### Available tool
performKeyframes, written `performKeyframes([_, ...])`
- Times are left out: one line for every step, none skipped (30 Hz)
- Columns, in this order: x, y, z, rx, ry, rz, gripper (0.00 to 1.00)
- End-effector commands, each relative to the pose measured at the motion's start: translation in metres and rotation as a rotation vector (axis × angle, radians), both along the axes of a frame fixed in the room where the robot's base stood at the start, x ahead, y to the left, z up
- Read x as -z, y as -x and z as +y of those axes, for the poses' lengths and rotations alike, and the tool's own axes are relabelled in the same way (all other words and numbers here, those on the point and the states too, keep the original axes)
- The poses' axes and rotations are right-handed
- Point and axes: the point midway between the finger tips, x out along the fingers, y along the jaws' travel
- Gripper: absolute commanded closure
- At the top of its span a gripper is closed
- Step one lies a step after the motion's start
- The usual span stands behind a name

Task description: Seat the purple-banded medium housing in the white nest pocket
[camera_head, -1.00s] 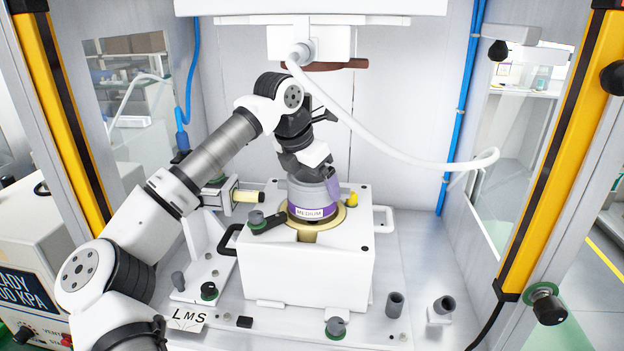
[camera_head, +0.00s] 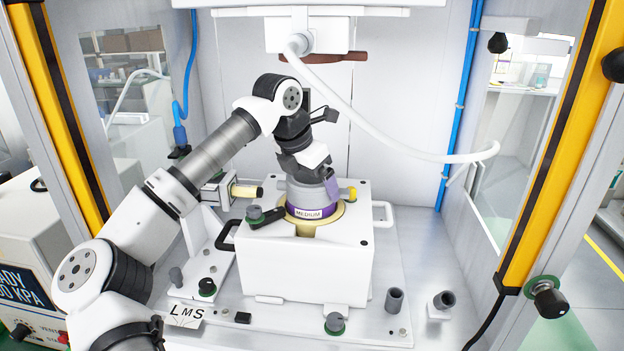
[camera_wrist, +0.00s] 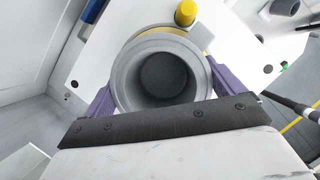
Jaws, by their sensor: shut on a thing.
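The grey medium housing (camera_head: 305,196) has a purple band and a white "MEDIUM" label facing the head camera. It stands upright at the gold ring of the white nest block (camera_head: 305,265), its lower edge within the ring. Whether it is fully seated cannot be told. My gripper (camera_head: 325,182) is shut on it from above, with a purple finger on its right side. In the wrist view both purple fingers flank the housing (camera_wrist: 160,75), and its dark open bore faces the camera.
A dark clamp lever (camera_head: 266,217) lies at the ring's left, and a yellow pin (camera_head: 352,193) stands behind right. A yellow-tipped cylinder (camera_head: 245,191) points in from the left. A white hose (camera_head: 400,146) hangs across the back. Grey cups (camera_head: 394,300) stand at front right.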

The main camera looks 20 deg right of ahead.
Motion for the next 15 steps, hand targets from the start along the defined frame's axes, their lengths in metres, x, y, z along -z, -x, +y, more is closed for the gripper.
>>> performKeyframes([0.001,0.0,0.0,0.0,0.001,-0.002,0.49])
performKeyframes([0.002,0.0,0.0,0.0,0.001,-0.002,0.49])
performKeyframes([0.003,0.0,0.0,0.0,0.001,-0.002,0.49])
performKeyframes([0.004,0.0,0.0,0.0,0.001,-0.002,0.49])
performKeyframes([0.004,0.0,0.0,0.0,0.001,-0.002,0.49])
performKeyframes([0.005,0.0,0.0,0.0,0.001,-0.002,0.49])
performKeyframes([0.006,0.0,0.0,0.0,0.001,-0.002,0.49])
performKeyframes([0.007,0.0,0.0,0.0,0.0,-0.001,0.49])
performKeyframes([0.008,0.0,0.0,0.0,0.001,-0.002,0.49])
performKeyframes([0.009,0.0,0.0,0.0,0.0,-0.001,0.49])
performKeyframes([0.009,0.0,0.0,0.0,0.0,-0.001,0.49])
performKeyframes([0.01,0.0,0.0,0.0,0.0,-0.001,0.49])
performKeyframes([0.011,0.0,0.0,0.0,0.0,-0.001,0.49])
performKeyframes([0.012,0.0,0.0,0.0,0.0,-0.001,0.49])
performKeyframes([0.013,0.0,0.0,0.0,0.0,-0.001,0.49])
